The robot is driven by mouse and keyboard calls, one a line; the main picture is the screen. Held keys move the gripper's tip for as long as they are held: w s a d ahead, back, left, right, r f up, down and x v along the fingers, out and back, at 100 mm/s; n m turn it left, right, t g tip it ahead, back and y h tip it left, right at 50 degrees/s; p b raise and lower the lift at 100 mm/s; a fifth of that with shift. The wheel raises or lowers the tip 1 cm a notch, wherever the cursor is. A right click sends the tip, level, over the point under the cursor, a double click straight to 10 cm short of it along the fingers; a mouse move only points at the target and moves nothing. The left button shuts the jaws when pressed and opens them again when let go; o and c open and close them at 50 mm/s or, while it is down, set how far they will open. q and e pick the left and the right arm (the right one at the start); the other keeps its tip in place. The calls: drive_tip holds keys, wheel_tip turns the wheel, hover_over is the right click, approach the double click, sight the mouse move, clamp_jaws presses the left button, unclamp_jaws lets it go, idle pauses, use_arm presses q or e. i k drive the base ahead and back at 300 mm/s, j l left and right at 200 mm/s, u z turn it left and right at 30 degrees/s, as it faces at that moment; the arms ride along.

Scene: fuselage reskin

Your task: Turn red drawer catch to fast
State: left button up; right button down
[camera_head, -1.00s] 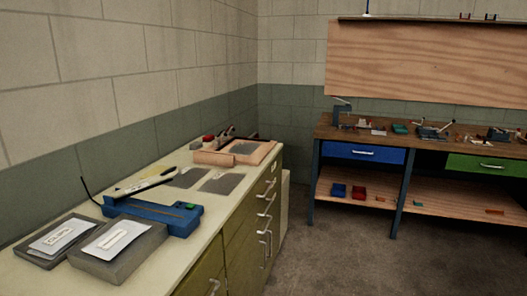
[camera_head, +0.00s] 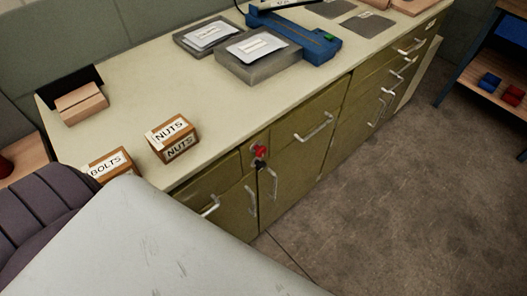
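The red drawer catch (camera_head: 260,151) is a small red knob with a dark part just below it. It sits on the front of the olive-green cabinet (camera_head: 293,172), near the top edge between two drawer fronts. It is small in the picture, and I cannot tell which way it is turned. Neither of my grippers shows in the head view.
A nuts box (camera_head: 158,132) and a bolts box (camera_head: 98,165) stand on the pale counter (camera_head: 215,99). Grey boxes with labelled packets (camera_head: 258,68) and a blue tool (camera_head: 317,47) stand farther back. A large pale grey surface (camera_head: 165,245) fills the lower left. The floor (camera_head: 400,205) at right is clear.

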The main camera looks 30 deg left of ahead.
sight(260, 150)
drive_tip(key=u, duration=0.75)
drive_tip(key=i+l+u, duration=0.15)
drive_tip(key=l+u, duration=0.2)
drive_tip(key=u, duration=0.15)
drive_tip(key=i+l+u, duration=0.1)
drive_tip(key=l+u, duration=0.85)
drive_tip(key=i+j, duration=0.05)
drive_tip(key=j, duration=0.05)
